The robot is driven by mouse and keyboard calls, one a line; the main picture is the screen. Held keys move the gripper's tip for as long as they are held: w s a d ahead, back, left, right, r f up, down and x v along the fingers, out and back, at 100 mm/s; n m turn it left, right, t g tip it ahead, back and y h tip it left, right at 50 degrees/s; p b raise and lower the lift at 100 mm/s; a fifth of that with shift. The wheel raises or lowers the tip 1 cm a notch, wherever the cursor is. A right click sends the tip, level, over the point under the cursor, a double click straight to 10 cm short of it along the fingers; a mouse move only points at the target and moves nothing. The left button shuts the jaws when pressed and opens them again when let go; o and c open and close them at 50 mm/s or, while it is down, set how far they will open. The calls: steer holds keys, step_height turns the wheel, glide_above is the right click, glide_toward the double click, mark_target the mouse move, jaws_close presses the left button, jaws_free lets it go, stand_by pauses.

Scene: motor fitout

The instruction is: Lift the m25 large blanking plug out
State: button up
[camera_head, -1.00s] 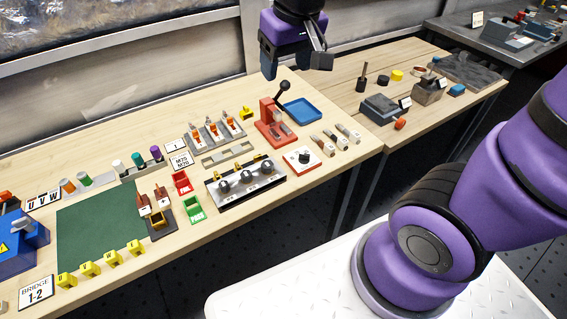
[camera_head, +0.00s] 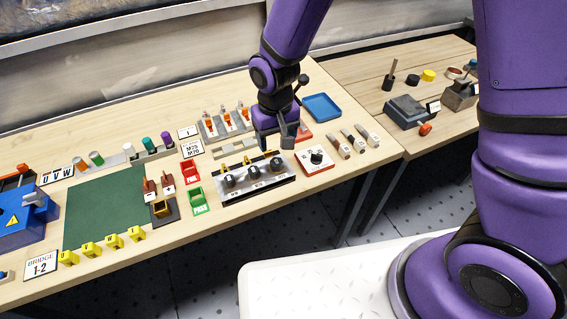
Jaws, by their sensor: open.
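A metal rack (camera_head: 262,190) stands near the front of the bench with a row of dark round plugs: a left one (camera_head: 229,180), a middle one (camera_head: 254,173) and a right one (camera_head: 276,165). Small labels sit on its front face, too small to read, so I cannot tell which plug is the M25 large one. Yellow pieces show behind the plugs. My gripper (camera_head: 276,143) points down, open, just behind and above the right end of the rack. I see nothing between its fingers.
Red (camera_head: 190,171) and green (camera_head: 198,200) trays lie to the left. A blue tray (camera_head: 322,107) and orange-tipped holders (camera_head: 228,121) lie behind. A green mat (camera_head: 105,207) is largely clear.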

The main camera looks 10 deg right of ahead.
glide_above(277, 162)
steer(key=s, duration=0.1)
step_height(277, 162, down, 5)
steer(key=shift+f, duration=0.15)
steer(key=shift+w+f, duration=0.2)
steer(key=shift+f, duration=1.1)
steer(key=shift+w+f, duration=0.2)
steer(key=shift+f, duration=1.05)
steer(key=c, duration=1)
steer(key=shift+r, duration=0.15)
